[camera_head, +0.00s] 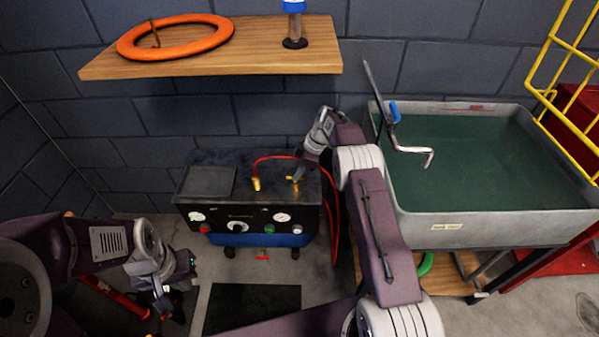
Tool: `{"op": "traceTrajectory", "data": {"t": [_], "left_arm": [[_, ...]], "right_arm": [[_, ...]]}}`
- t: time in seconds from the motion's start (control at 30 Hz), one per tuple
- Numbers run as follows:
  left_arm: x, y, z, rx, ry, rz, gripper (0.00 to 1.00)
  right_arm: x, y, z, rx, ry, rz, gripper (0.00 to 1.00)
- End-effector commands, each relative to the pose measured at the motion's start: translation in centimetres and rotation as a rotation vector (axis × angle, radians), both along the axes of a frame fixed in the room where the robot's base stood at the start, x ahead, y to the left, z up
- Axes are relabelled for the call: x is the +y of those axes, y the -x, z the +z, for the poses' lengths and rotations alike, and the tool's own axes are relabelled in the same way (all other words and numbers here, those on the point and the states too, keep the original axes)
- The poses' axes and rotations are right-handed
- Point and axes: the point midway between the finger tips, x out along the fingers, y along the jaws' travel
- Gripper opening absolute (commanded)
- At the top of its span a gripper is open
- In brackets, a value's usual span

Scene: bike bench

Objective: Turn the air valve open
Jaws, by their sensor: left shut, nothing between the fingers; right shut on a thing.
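The air valve (291,182) is a small brass-yellow fitting on top of the black and blue compressor (215,213), towards its right side. My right gripper (298,176) reaches down over the compressor from the upper right and is shut on the valve. The fingers hide part of the valve, so I cannot tell how far its handle is turned. My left gripper (169,307) is shut and empty, low over the floor to the left of the compressor.
A red hose (280,157) arches from a second brass fitting (256,184) behind my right gripper and hangs at the compressor's right. A wash basin (490,222) with a crank stands to the right. A wooden shelf (260,58) with an orange ring (200,21) is above.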

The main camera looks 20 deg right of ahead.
Motion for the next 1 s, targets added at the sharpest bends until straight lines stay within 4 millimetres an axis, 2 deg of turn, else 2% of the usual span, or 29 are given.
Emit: {"op": "traceTrajectory", "data": {"t": [0.1, 0.13, 0.2, 0.47, 0.57, 0.83, 1.0], "left_arm": [[0.0, 0.0, 0.0, 0.000, 0.000, 0.000, 0.00], [0.0, 0.0, 0.0, 0.000, 0.000, 0.000, 0.00], [0.0, 0.0, 0.0, 0.000, 0.000, 0.000, 0.00], [0.0, 0.0, 0.0, 0.000, 0.000, 0.000, 0.00], [0.0, 0.0, 0.3, 0.000, 0.000, 0.000, 0.00], [0.0, 0.0, 2.0, 0.000, 0.000, 0.000, 0.00], [0.0, 0.0, 2.5, 0.000, 0.000, 0.000, 0.00]], "right_arm": [[-0.3, 0.2, -0.2, 0.006, 0.006, -0.001, 0.00], [-0.3, 0.2, -0.2, 0.006, 0.006, -0.001, 0.14], [-0.3, 0.2, -0.2, 0.005, 0.006, -0.001, 0.33], [-0.1, 0.1, -0.1, 0.002, 0.004, -0.001, 0.33], [-0.3, 0.1, 0.6, 0.001, 0.003, -0.002, 0.33], [-2.6, 0.8, 6.1, -0.001, 0.003, -0.005, 0.33], [-3.5, 1.1, 8.1, 0.001, 0.002, -0.003, 0.33]]}}
